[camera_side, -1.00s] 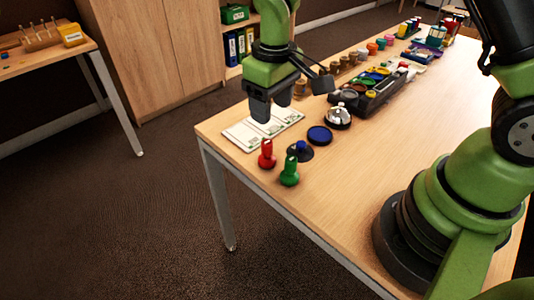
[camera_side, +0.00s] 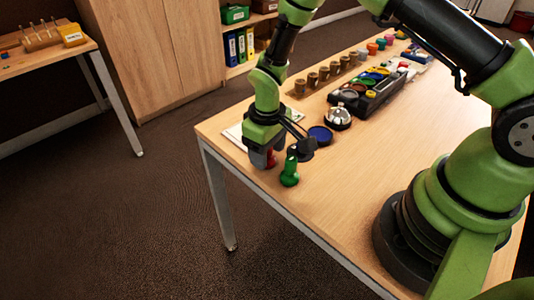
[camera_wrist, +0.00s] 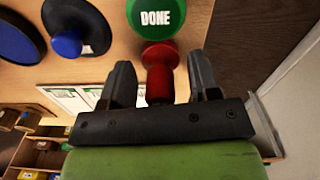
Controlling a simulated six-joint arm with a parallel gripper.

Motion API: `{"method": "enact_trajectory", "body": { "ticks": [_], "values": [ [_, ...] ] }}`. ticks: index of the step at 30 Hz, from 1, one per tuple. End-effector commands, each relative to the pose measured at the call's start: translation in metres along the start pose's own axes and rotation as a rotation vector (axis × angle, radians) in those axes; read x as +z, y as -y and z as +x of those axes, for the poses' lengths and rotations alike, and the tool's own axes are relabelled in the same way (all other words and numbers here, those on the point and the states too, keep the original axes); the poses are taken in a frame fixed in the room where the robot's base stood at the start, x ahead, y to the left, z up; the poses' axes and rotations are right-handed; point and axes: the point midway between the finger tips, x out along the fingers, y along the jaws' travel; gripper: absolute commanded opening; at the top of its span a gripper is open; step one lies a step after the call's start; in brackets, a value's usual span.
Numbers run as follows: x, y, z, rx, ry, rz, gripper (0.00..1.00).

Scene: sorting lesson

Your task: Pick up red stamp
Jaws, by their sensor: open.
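The red stamp (camera_wrist: 159,58) stands between the two fingers of my gripper (camera_wrist: 160,66) in the wrist view, with a gap on each side. My gripper is open and around the stamp, not closed on it. In the side view my gripper (camera_side: 263,157) is low over the table's near left corner, and only a small part of the red stamp (camera_side: 271,160) shows; the fingers hide the rest.
A green stamp (camera_side: 290,171) marked DONE (camera_wrist: 155,18) stands close beside the red one. A blue-knobbed stamp (camera_wrist: 67,42), a round blue pad (camera_side: 320,135) and a silver bell (camera_side: 338,118) are near. Printed cards (camera_wrist: 70,98) lie beside my gripper.

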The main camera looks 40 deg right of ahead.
Motion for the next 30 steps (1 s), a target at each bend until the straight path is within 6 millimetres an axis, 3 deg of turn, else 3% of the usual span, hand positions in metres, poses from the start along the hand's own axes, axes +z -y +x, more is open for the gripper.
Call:
{"method": "enact_trajectory", "body": {
  "ticks": [5,12,23,30],
  "values": [
    [0.000,0.000,0.000,0.000,-0.001,0.000,0.56],
    [0.000,0.000,0.000,0.000,-0.001,0.000,0.03],
    [0.000,0.000,-0.004,0.000,-0.001,0.000,0.03],
    [-0.001,0.000,-0.035,0.000,-0.007,0.000,0.03]
  ]
}}
